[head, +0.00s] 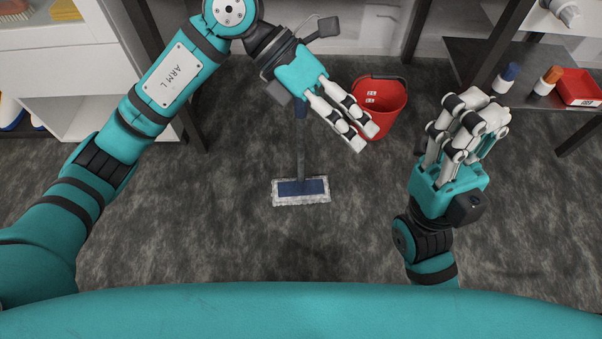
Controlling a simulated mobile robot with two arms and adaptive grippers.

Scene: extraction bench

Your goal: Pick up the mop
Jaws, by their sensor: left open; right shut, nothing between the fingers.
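The mop (300,187) shows below my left gripper, its flat blue head with a pale fringe on the dark floor. Its dark handle (300,150) runs up from the head and passes out of sight behind my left gripper. My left gripper (368,141) is open, its fingers pointing down and to the right, over the handle's upper part in the picture. I cannot tell whether it touches the handle. My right gripper (470,110) is shut and empty, off to the right, apart from the mop.
A red bucket (394,112) stands on the floor just right of my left gripper's fingers. At the right, a dark shelf (470,58) holds bottles and a red tray (579,88). White drawers (50,65) stand at the left. The floor around the mop head is clear.

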